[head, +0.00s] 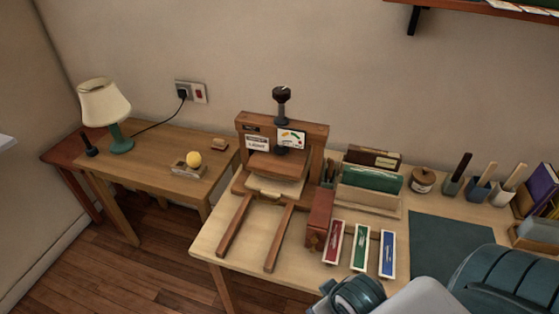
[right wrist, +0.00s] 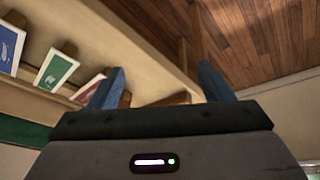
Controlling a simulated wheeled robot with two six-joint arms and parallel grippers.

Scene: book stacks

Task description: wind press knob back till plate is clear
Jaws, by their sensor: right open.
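The wooden press (head: 243,130) stands at the left of the light table against the wall. Its dark knob (head: 281,91) sits on top of an upright screw above the crossbeam. The press plate (head: 277,166) is a wooden block under the beam, low over a pale piece (head: 275,187); I cannot tell whether they touch. Two wooden rails run forward from the press. My right gripper (right wrist: 160,82) is open with nothing between its blue fingers; in the head view my right arm is at the lower right, well away from the knob. My left gripper is not in view.
Red, green and blue boxed strips (head: 360,248) lie right of the press, near a wooden rack (head: 370,200) with a green book. A dark green mat (head: 450,245) covers the table's right.

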